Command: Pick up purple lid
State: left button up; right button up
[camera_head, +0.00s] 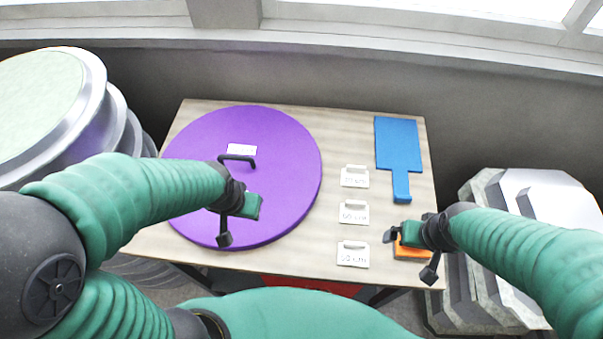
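The purple lid (285,180) is a large round disc lying flat on the left half of the wooden table. It has a dark handle (238,158) near its middle and a small white label (242,149) behind that. My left gripper (242,222) is over the lid's front part, in front of the handle, with its fingers apart and nothing between them.
The wooden table (345,120) also holds a blue paddle-shaped piece (397,145) at the back right and three white tags (354,213) in a column. Stacked round moulds (45,100) stand left of the table, angular moulds (535,190) right. A wall is behind.

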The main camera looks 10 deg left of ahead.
aim_at(278, 160)
jog(key=j+u, duration=0.65)
jog(key=j, duration=0.15)
jog(key=i+j+u, duration=0.15)
jog(key=j+u, duration=0.2)
